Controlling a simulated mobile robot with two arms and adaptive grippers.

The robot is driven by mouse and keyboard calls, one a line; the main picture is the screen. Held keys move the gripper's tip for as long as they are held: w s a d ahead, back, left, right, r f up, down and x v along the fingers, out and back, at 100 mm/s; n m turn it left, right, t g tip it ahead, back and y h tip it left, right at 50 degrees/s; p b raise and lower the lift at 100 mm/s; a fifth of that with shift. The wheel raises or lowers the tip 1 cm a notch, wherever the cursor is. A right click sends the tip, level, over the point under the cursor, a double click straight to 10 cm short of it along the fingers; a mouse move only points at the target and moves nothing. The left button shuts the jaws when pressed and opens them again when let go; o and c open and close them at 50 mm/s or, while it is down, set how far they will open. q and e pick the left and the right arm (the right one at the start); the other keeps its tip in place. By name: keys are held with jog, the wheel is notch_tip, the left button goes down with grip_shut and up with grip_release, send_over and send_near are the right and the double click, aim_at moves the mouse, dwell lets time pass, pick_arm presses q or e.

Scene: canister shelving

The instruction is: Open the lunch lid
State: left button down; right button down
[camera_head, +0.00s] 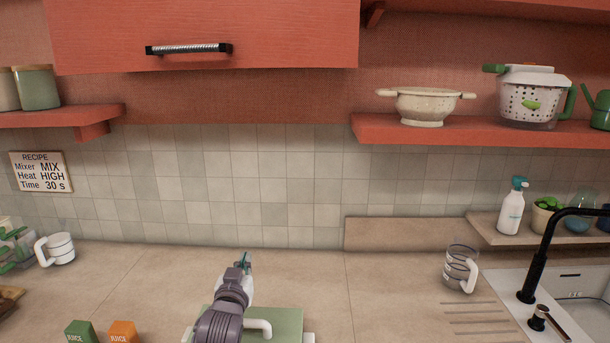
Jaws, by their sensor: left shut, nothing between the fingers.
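A flat green-topped item with white at its edges, which looks like the lunch box with its lid (285,325), sits at the bottom centre of the head view and is cut off by the frame edge. A white curved bar, like a handle, shows on it beside my arm. My left gripper (245,261) reaches over and beyond it, shut and empty, with its fingertips above the counter. My arm hides the left part of the green top. The lid looks flat, but I cannot tell whether it is fully closed. My right gripper is not in view.
Green (80,331) and orange (122,331) juice cartons stand left of the green item. A white mug (56,249) is at the far left. A clear cup (460,268) stands near the sink with its black faucet (540,255). The counter's middle is clear.

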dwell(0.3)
pick_arm(q)
jog(key=w+b, duration=0.2)
jog(key=w, duration=0.1)
jog(key=w+f+b, duration=0.1)
jog(key=w+b, duration=0.1)
jog(key=shift+w+d+f+b, duration=0.1)
jog(key=shift+w+f+b, duration=0.1)
jog(key=shift+w+b, duration=0.2)
dwell(0.3)
dwell(0.4)
jog(key=s+r+p, duration=0.3)
jog(key=s+p, duration=0.8)
jog(key=s, duration=0.2)
jog(key=shift+a+r, duration=0.25)
jog(key=shift+r, duration=0.1)
jog(key=shift+f, duration=0.1)
dwell(0.3)
